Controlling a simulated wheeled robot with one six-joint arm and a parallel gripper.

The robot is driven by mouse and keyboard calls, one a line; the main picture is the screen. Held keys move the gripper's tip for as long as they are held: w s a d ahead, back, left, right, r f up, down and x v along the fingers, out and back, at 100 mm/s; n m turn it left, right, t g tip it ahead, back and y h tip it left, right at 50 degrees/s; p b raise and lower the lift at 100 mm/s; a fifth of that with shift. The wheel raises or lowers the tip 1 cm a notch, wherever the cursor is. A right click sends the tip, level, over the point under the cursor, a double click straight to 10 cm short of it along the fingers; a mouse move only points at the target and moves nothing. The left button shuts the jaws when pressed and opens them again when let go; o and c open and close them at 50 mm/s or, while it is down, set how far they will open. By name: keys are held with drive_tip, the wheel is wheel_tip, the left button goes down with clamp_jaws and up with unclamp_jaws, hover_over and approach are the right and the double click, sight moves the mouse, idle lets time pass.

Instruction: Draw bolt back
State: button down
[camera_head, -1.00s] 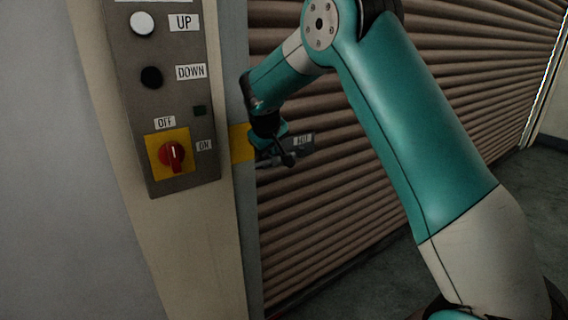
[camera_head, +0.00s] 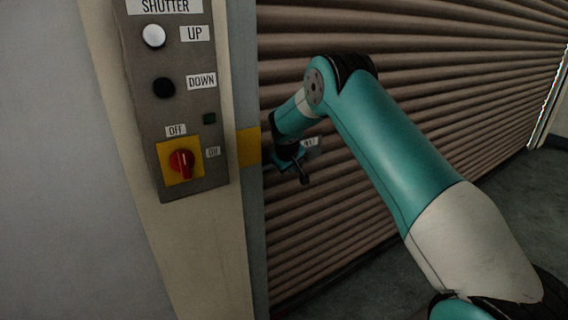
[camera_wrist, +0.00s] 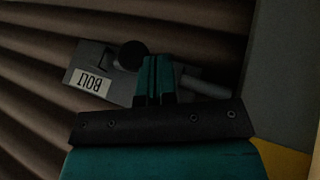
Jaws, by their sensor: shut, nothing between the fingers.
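In the wrist view the bolt is a grey plate (camera_wrist: 120,86) with an upside-down BOLT label, a dark round knob (camera_wrist: 132,55) and a grey rod (camera_wrist: 205,84) reaching right toward the door frame. My gripper (camera_wrist: 154,62) is shut, its teal fingers together and empty, just right of the knob. I cannot tell if they touch it. The fingers hide the middle of the bolt. In the head view my gripper (camera_head: 291,160) is over the bolt, hiding most of it; the bolt's small white label (camera_head: 311,142) shows beside it.
The bolt is on a ribbed brown shutter (camera_head: 420,80). At left a grey control panel (camera_head: 186,110) has a white UP button (camera_head: 154,36), a black DOWN button (camera_head: 164,88) and a red switch (camera_head: 181,162). A yellow patch (camera_head: 249,147) marks the frame beside the gripper.

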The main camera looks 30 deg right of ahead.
drive_tip(key=shift+d, duration=0.25)
drive_tip(key=d+b, duration=0.1)
drive_tip(key=d, duration=0.4)
drive_tip(key=shift+d, duration=0.1)
idle(0.3)
drive_tip(key=s+a+r+b, duration=0.1)
drive_tip(key=s+a+r, duration=0.4)
drive_tip(key=a+r, duration=0.3)
drive_tip(key=shift+r+b, duration=0.3)
drive_tip(key=shift+r, duration=0.1)
